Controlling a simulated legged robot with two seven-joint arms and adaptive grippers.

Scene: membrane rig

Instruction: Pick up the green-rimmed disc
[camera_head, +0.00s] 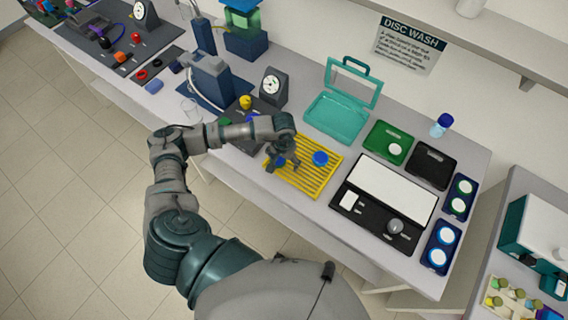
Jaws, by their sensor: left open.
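My left gripper (283,164) is over the left part of a yellow slatted rack (318,185), pointing down, and it is open. A blue round object (320,158) sits on the rack to its right, and a bit of blue shows close beside the fingers. Two white discs with greenish rims, an upper one (464,187) and a lower one (458,205), lie in a dark blue holder at the right end of the bench, far from the gripper. A plain white disc (395,150) lies in a green tray (378,139). My right gripper is out of view.
A second dark blue holder (428,247) has two blue-rimmed white discs. A black tray (432,165), a black board with a white panel (375,215) and a teal open-lidded box (337,118) stand between. A dial gauge (272,83) and a blue pump-like rig (212,80) stand behind the gripper.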

